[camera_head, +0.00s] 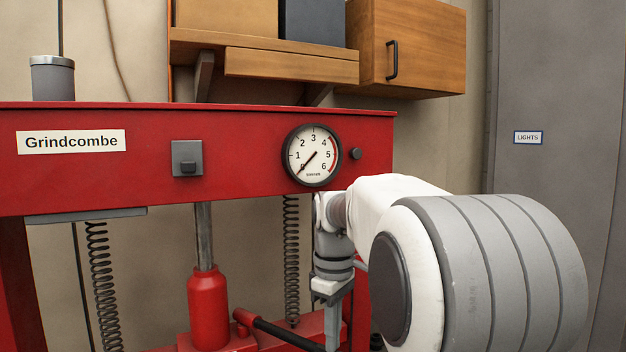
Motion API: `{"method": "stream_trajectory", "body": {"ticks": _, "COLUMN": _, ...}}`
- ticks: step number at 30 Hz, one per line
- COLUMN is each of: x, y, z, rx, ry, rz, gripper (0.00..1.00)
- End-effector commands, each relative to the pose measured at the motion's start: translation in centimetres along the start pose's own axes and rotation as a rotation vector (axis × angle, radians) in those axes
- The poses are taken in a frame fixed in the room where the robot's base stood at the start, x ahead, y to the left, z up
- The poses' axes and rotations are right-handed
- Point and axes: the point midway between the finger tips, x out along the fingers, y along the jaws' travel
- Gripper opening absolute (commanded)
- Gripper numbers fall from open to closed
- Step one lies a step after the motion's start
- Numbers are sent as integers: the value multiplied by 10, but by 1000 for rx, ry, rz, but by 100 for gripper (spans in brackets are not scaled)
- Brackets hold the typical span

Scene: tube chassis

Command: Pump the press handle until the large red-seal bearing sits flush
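The red shop press (250,135) fills the left and middle of the view. Its red bottle jack (208,305) stands under the top beam, with a grey ram above it. The black press handle (288,334) runs from a red socket beside the jack down to the right, out of the bottom edge. My gripper (333,335) points down by the handle's right part. Its fingertips are cut off or seen edge-on, so I cannot tell whether it is open or holds the handle. The large red-seal bearing is not visible.
The round pressure gauge (313,156) on the beam has its needle near 0. Return springs (291,250) hang on both sides of the jack. A wooden shelf (290,66) and cabinet (420,45) are above. A grey panel (550,120) stands right. My arm covers the lower right.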

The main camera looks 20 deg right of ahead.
Motion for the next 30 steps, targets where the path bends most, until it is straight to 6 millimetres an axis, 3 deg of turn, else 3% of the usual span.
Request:
{"method": "stream_trajectory", "body": {"ticks": 1, "x": 10, "y": 0, "z": 0, "rx": -1, "ry": 0, "rz": -1, "gripper": 0}}
{"method": "stream_trajectory", "body": {"ticks": 26, "x": 102, "y": 0, "z": 0, "rx": 0, "ry": -3, "rz": -3, "gripper": 0}}
{"method": "stream_trajectory", "body": {"ticks": 30, "x": 98, "y": 0, "z": 0, "rx": 0, "ry": -2, "rz": -2, "gripper": 0}}
